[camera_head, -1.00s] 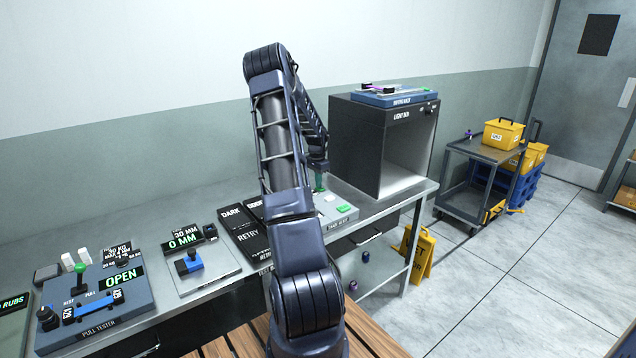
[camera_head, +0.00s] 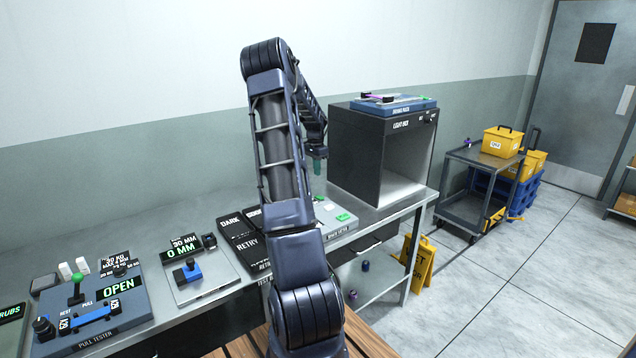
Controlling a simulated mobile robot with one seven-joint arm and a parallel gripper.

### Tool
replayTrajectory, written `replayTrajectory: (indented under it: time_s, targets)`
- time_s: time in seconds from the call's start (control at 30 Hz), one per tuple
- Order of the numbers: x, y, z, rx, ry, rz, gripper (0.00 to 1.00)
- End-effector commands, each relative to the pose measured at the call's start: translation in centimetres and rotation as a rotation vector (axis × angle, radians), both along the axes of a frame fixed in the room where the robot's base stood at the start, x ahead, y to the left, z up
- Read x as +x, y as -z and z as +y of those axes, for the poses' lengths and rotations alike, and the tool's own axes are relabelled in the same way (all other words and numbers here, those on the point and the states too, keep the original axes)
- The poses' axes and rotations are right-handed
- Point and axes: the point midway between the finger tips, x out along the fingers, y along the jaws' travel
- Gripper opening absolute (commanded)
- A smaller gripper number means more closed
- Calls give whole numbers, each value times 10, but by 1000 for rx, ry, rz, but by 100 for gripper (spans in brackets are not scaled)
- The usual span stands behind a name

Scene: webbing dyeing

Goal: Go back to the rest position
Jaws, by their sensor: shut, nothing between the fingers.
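My arm rises in the middle of the view, bends at the top and comes down on the far side. My gripper (camera_head: 318,166) shows small and partly covered by the arm, above the bench and just left of the light box. It is shut and empty, with greenish fingertips clear of the panel below. The light box (camera_head: 357,150) stands on the right end of the bench, its front open and its inside bare where I can see it.
The pull tester (camera_head: 130,318) and a gauge plate with a blue block (camera_head: 187,272) sit on the bench at left. Dark labelled boards (camera_head: 240,240) lie behind my arm.

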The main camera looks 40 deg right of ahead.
Motion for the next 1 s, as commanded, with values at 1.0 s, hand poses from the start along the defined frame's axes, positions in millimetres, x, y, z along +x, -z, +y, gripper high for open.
replayTrajectory:
  time_s: [1.0]
  targets:
    - [-17, -102, 89, 35, -219, -94, 0]
